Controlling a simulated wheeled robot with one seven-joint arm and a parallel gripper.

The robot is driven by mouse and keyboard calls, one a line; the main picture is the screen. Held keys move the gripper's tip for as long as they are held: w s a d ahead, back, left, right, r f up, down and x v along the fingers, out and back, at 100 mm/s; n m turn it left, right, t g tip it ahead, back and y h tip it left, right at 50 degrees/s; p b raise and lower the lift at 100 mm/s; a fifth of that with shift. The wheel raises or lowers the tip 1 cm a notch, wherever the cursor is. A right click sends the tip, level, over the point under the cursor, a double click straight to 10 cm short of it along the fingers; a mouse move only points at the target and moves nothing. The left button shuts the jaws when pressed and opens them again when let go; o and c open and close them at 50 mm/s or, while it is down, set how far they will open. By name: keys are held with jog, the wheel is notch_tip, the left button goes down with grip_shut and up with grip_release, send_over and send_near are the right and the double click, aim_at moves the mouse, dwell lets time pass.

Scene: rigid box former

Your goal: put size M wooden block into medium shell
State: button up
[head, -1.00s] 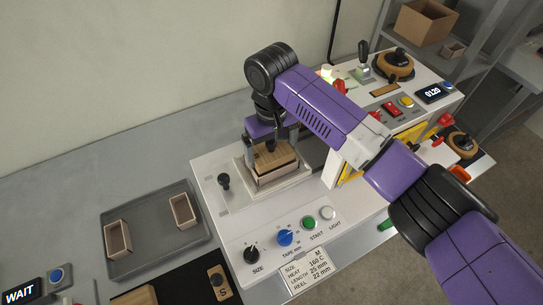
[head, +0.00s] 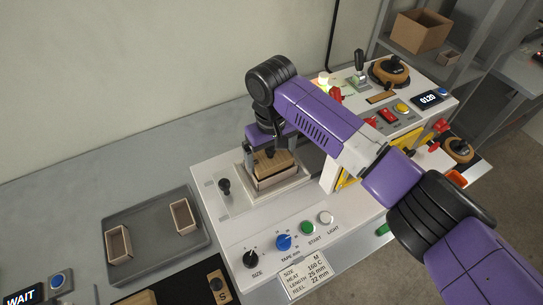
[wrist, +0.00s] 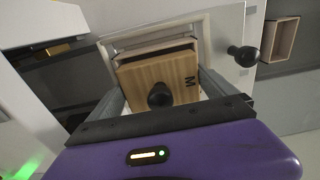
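The size M wooden block (wrist: 155,75) is a flat tan piece marked M with a black knob on top. The shell's far wall (wrist: 152,48) shows just behind the block in the wrist view; whether the block is fully down is unclear. My gripper (wrist: 163,88) is above it, a finger on each side of the block, seemingly clasping its sides. Finger contact and the shell's near wall are hidden.
A grey tray (head: 152,252) with two small open shells (head: 118,242) lies at left. A black lever knob (head: 224,186) stands beside the fixture. The control panel with dials (head: 283,242) is in front. A block marked S (head: 219,287) lies at the lower edge.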

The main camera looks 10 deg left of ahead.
aim_at(271, 166)
jog(key=f, duration=0.1)
jog(key=s+f, duration=0.1)
jog(key=f, duration=0.1)
jog(key=r, duration=0.8)
jog(key=r+b, duration=0.1)
jog(key=r, duration=0.3)
jog(key=shift+w, duration=0.3)
